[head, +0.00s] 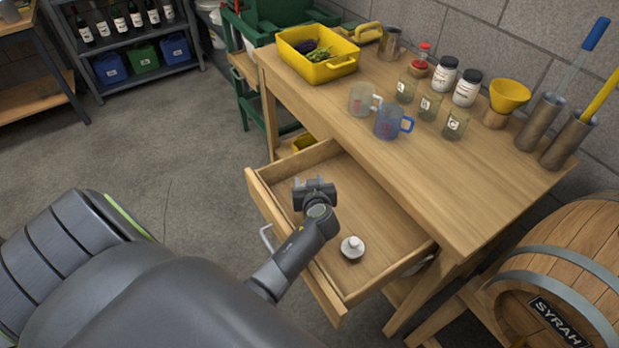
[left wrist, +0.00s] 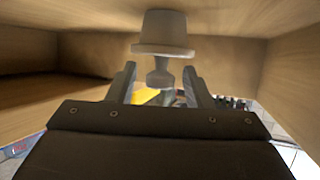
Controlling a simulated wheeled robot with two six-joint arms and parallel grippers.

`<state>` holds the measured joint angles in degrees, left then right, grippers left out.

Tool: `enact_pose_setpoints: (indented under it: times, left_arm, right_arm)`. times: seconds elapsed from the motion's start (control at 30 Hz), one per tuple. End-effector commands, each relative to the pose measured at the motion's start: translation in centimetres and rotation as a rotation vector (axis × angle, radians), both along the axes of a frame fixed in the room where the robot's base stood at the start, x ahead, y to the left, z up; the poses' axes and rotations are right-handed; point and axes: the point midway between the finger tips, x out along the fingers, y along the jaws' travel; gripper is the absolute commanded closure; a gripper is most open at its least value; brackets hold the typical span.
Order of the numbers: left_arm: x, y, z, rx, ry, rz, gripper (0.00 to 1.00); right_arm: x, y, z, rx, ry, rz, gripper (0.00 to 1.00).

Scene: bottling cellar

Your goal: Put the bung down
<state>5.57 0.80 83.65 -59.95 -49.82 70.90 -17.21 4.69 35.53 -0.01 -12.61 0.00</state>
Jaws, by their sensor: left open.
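The bung (head: 352,249), pale grey with a small knob, stands in the open drawer (head: 291,224), towards its right end. It looks dark round its lower edge. My left gripper (head: 314,184) is open and empty over the drawer, up and left of the bung in the head view, with a visible gap. In the left wrist view the bung (left wrist: 163,35) shows beyond my left fingertips (left wrist: 160,72), its knob between them in the picture. That view looks upside down, with the drawer wood at the top. My right gripper is out of view.
On the bench above the drawer stand a yellow crate (head: 335,70), two jugs, several labelled glasses, jars and a yellow funnel (head: 508,95). A barrel (head: 570,265) stands at the right. The drawer floor left of the bung looks bare.

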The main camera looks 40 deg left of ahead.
Motion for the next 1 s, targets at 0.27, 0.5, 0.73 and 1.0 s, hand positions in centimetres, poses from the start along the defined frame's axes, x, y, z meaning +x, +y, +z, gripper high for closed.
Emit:
enact_pose_setpoints:
  times: [0.27, 0.5, 0.73, 1.0]
  left_arm:
    - [-1.4, -1.4, 0.9, -0.003, -0.001, 0.001, 0.54]
    - [-3.7, -3.7, 2.2, -0.004, -0.001, 0.002, 0.54]
    - [-4.8, -4.8, 3.0, -0.001, 0.000, 0.001, 0.54]
    - [-4.9, -4.9, 3.1, 0.001, 0.000, 0.001, 0.54]
  right_arm:
    - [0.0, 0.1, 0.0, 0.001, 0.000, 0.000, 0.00]
    - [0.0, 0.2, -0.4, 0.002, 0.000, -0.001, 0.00]
    - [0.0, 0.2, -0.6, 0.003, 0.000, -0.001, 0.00]
    - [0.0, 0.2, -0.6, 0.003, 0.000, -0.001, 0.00]
